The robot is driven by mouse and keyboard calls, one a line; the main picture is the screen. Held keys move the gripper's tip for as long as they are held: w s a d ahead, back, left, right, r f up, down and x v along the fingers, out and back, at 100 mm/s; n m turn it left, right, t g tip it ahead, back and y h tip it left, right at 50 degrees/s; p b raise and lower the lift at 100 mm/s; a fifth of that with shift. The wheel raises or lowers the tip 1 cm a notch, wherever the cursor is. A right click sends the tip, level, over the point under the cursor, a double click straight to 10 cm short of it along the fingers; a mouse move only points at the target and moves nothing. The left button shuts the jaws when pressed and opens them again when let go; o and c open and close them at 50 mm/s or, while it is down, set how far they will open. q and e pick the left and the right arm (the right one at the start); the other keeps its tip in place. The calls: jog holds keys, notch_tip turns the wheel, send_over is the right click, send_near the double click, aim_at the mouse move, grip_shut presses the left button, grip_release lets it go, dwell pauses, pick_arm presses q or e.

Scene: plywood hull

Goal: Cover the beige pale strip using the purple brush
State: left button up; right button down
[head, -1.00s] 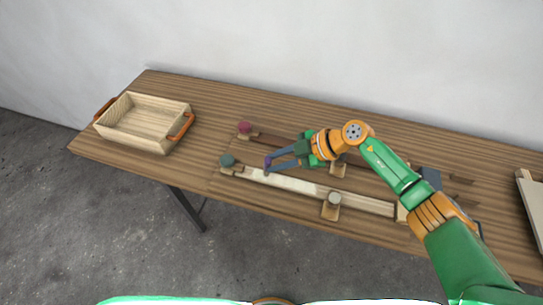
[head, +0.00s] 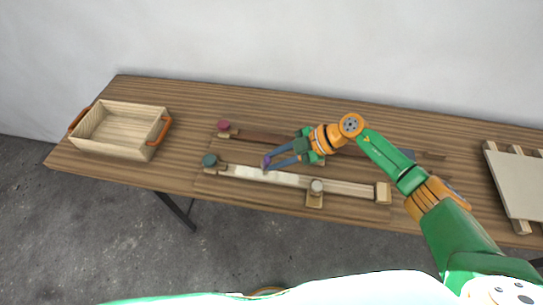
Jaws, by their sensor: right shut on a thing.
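The beige pale strip (head: 340,186) lies lengthwise along the front of the table. Its left part looks whiter than its right part. My right gripper (head: 277,158) is shut on the purple brush (head: 266,161), of which only a small part shows between and below the fingers. The brush is over the left half of the strip, its tip at or just above the surface; I cannot tell if it touches. My left gripper is not in view.
A teal knob (head: 210,160) stands at the strip's left end and a grey-topped knob (head: 316,187) at its front edge. A dark red strip (head: 258,136) with a red knob (head: 224,125) lies behind. A wooden tray (head: 118,148) stands left, a pale board (head: 518,183) right.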

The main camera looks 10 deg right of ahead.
jog(key=shift+s+d+p, duration=0.2)
jog(key=shift+s+d, duration=0.3)
jog(key=shift+d, duration=1.25)
jog(key=shift+s+d+p, duration=0.2)
jog(key=shift+s+d, duration=0.35)
jog(key=shift+d, duration=1.15)
jog(key=shift+s+d+p, duration=0.2)
jog(key=shift+s+d, duration=0.3)
jog(key=shift+d, duration=1.25)
notch_tip(320, 180, up, 6)
jog(key=p, duration=0.1)
jog(key=shift+p, duration=0.3)
